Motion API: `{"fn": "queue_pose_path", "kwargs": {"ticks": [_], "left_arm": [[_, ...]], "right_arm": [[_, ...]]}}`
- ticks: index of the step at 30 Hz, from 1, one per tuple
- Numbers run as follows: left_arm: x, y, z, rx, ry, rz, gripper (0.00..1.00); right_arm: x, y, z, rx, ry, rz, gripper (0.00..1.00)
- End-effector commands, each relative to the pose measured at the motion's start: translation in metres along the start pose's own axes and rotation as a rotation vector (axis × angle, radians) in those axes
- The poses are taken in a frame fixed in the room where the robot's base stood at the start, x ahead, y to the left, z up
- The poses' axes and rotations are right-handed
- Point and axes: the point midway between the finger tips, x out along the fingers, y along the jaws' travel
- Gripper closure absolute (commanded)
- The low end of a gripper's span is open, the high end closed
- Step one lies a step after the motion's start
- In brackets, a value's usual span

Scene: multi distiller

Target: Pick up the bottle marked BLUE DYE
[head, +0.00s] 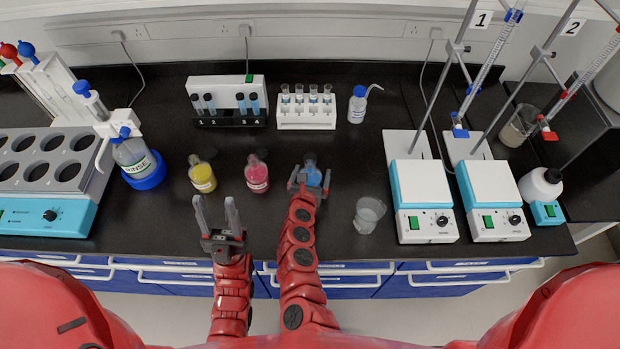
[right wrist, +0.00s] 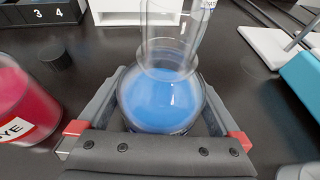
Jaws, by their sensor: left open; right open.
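The bottle of blue liquid (head: 312,176) stands on the dark bench, and its label does not show. In the right wrist view the clear-necked blue bottle (right wrist: 160,100) stands between the fingers. My right gripper (head: 308,184) is open around its body; it also shows in the right wrist view (right wrist: 162,80). Small gaps seem to remain at the sides, but contact is hard to tell.
A pink bottle (head: 257,174) and a yellow bottle (head: 202,174) stand to the left. Behind are a tube rack (head: 306,112), a cuvette block (head: 228,90) and a wash bottle (head: 357,106).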

Motion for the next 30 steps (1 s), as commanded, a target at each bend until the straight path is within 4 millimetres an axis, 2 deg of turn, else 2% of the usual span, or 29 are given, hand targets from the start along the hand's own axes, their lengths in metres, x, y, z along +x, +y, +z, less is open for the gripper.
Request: {"fn": "queue_pose_path", "kwargs": {"ticks": [3,4,20,30], "left_arm": [[-0.0003,0.0000,0.0000,0.000,0.000,0.000,0.50],[-0.0003,0.0000,0.0000,0.000,0.000,0.000,0.50],[-0.0003,0.0000,0.0000,0.000,0.000,0.000,0.50],[-0.0001,0.0000,0.0000,0.000,0.000,0.000,0.50]], "right_arm": [[-0.0002,0.0001,-0.0004,0.000,0.000,0.000,0.00],[-0.0003,0.0002,-0.0005,0.000,0.000,0.000,0.04],[-0.0006,0.0004,-0.0006,-0.001,0.000,0.001,0.99],[-0.0013,0.0005,0.0009,-0.001,0.000,0.001,1.00]]}}
